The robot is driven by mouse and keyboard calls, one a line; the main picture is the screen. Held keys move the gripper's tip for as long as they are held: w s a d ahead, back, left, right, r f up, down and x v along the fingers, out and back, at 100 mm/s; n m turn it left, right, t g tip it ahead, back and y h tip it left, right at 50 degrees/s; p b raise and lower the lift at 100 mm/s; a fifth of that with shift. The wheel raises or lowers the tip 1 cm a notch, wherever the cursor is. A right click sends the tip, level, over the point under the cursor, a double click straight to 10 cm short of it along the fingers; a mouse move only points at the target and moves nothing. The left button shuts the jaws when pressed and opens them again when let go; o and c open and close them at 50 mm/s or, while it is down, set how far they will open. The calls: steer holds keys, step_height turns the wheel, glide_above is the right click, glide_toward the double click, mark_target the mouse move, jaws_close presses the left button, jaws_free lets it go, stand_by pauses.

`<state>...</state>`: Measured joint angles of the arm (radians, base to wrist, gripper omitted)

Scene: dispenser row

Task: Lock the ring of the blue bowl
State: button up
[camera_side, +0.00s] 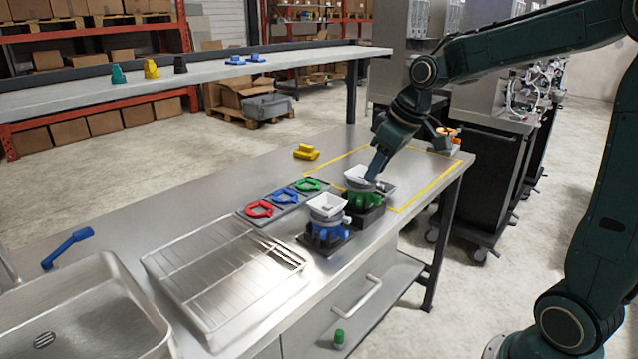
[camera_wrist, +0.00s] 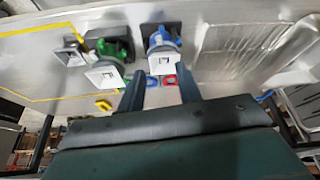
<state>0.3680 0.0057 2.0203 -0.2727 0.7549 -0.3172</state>
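The blue dispenser (camera_side: 326,232) stands on a dark base at the front of the bench, with a white square hopper (camera_side: 327,206) on top of its blue bowl. It also shows upper centre in the wrist view (camera_wrist: 163,36). A loose blue ring (camera_side: 285,197) lies in a dark holder between a red ring (camera_side: 259,210) and a green ring (camera_side: 307,185). My gripper (camera_side: 376,170) is at the green dispenser's hopper in the side view; I cannot tell whether it touches. In the wrist view my gripper's fingers (camera_wrist: 160,88) are wide apart with nothing held between them.
A wire rack (camera_side: 220,265) and sink (camera_side: 85,310) lie left. A yellow piece (camera_side: 306,152) sits at the far edge.

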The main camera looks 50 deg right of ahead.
mark_target(347, 218)
steer(key=shift+w+d, duration=0.15)
steer(key=shift+f, duration=0.15)
steer(key=x, duration=1.3)
steer(key=shift+f, duration=0.35)
jaws_close()
